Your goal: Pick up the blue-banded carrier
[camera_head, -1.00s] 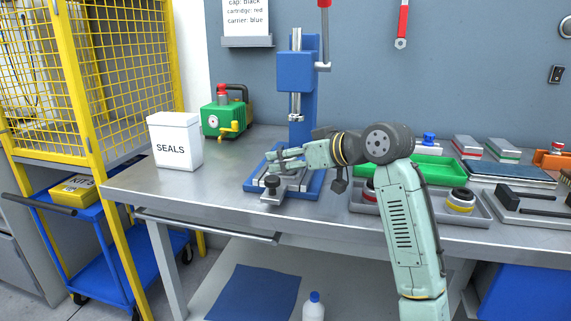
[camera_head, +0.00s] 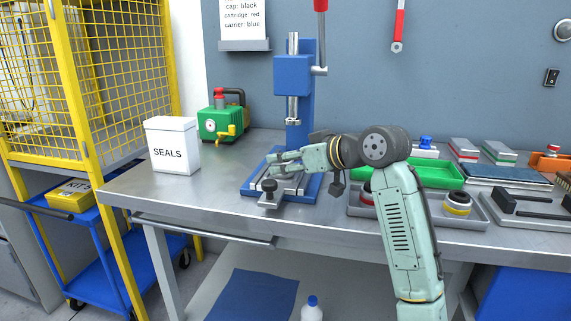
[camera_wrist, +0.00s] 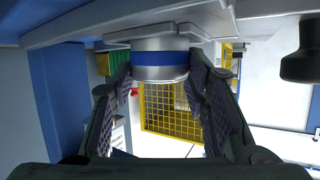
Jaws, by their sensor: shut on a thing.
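The blue-banded carrier (camera_wrist: 160,58) is a silver cylinder with a blue band, seen at the top middle of the wrist view. My gripper (camera_wrist: 162,72) is shut on it, one finger pad on each side. In the head view my gripper (camera_head: 273,163) reaches left, low over the base of the blue press (camera_head: 294,75). The carrier cannot be made out there. Whether it touches the press base is not clear.
A black knob (camera_head: 269,185) on a steel bar stands at the front of the press base. The white SEALS box (camera_head: 171,148) and a green pump (camera_head: 221,122) are to the left.

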